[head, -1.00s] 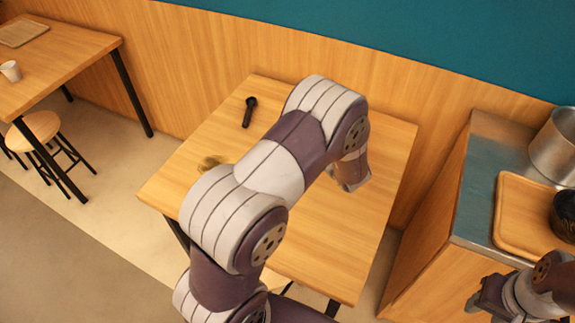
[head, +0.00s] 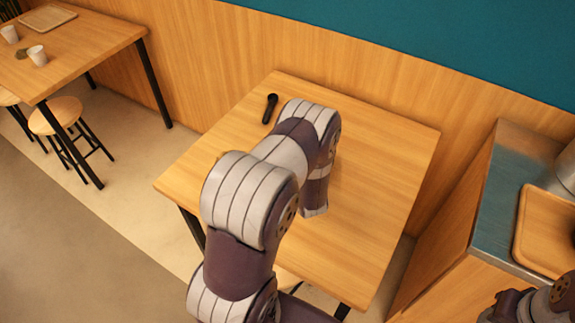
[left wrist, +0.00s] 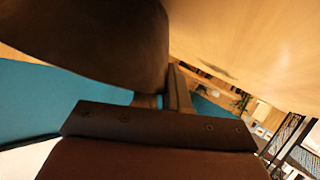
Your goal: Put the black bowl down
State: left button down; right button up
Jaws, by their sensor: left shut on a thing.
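A dark bowl (left wrist: 90,40) fills the upper left of the left wrist view, close to the camera. It looks very dark brown to black. My left gripper (left wrist: 175,92) is shut on it. Only part of the bowl shows there. I cannot tell how far the bowl is from the tabletop. My right gripper (head: 504,304) is at the lower right edge of the head view, and its jaws cannot be made out.
The table's right half is clear. A metal counter (head: 490,195) with a wooden tray (head: 545,235) stands at right. Another table (head: 95,45) with white cups (head: 37,55) and a stool (head: 57,115) stand at left.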

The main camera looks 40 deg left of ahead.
pick_arm(q)
jog(key=shift+f, duration=0.1)
jog(key=shift+f, duration=0.15)
jog(key=c, duration=1.1)
grip_release()
jog(key=shift+c, duration=0.2)
